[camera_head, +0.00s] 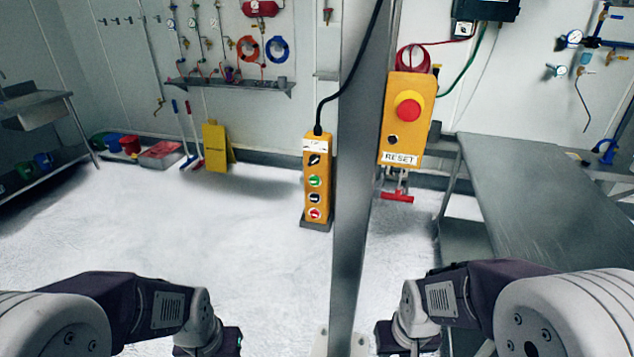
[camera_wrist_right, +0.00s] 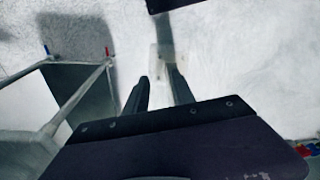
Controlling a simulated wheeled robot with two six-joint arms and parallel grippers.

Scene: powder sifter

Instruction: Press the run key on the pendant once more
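The yellow pendant (camera_head: 317,178) hangs upright on a black cable, just left of the grey post in the head view. Its face has a column of keys: a black one (camera_head: 314,160), a green one (camera_head: 314,181), another dark one (camera_head: 314,198) and a red one (camera_head: 315,214). The key markings are too small to read, so I cannot tell which is run. My left gripper (camera_head: 222,345) is low in the picture, well below the pendant, its fingers cut off. My right gripper (camera_wrist_right: 158,88) is open and empty, away from the pendant; it also shows low right of the post (camera_head: 398,340).
A grey post (camera_head: 352,210) stands between my arms. A yellow box marked RESET with a red knob (camera_head: 407,118) is right of it. A steel table (camera_head: 550,190) stands at the right. A shelf (camera_head: 230,84) is on the back wall. The white floor is mostly clear.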

